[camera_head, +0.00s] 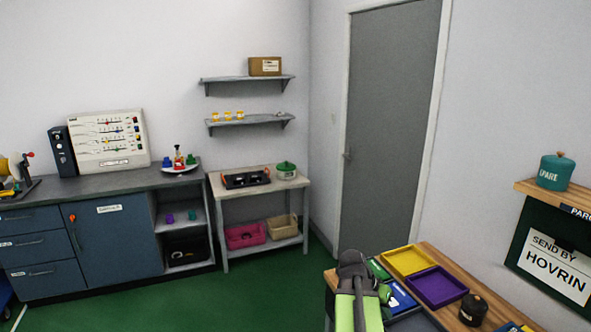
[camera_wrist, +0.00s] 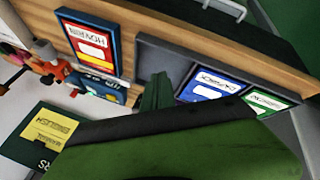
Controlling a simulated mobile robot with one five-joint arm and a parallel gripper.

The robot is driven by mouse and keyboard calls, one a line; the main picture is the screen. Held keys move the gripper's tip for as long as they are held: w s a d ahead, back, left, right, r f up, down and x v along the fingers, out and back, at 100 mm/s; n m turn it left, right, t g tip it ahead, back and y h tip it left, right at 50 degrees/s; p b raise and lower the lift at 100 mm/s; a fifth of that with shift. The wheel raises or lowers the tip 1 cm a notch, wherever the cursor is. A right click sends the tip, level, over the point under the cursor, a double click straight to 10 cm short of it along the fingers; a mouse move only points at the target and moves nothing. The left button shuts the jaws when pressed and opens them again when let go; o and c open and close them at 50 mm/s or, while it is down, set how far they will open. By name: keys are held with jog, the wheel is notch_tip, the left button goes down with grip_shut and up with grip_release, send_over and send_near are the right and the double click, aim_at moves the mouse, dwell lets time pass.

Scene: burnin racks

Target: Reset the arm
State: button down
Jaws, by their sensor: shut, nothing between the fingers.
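My arm rises at the bottom of the head view, light green with a dark grey top, in front of the wooden workbench (camera_head: 455,262). In the wrist view my gripper (camera_wrist: 157,95) shows as dark green parts, with a broad green and black body across the bottom. It is shut and nothing shows held in it. It is in front of a grey tray area on the bench, between a red-and-yellow labelled card (camera_wrist: 88,45) and a blue labelled tray (camera_wrist: 210,85). How far it is above the bench I cannot tell.
The bench holds a yellow tray (camera_head: 408,260), a purple tray (camera_head: 437,286) and a black pot (camera_head: 473,309). A teal pot (camera_head: 556,172) stands on a shelf at right. A blue cabinet (camera_head: 115,240) and small table (camera_head: 258,180) stand behind. Green floor between is clear.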

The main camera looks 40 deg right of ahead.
jog(key=w+a+f+n+t+y, duration=0.1)
jog(key=w+a+n, duration=0.2)
jog(key=w+a, duration=0.8)
jog(key=w+a+f+n+t, duration=0.15)
jog(key=w+a+n, duration=0.4)
jog(key=a, duration=0.95)
jog(key=w+a+n+y, duration=0.2)
jog(key=a+n+y, duration=0.2)
jog(key=a, duration=1.8)
jog(key=shift+f+n, duration=0.4)
jog(key=shift+n, duration=0.85)
jog(key=shift+d+t, duration=0.1)
jog(key=shift+t, duration=0.15)
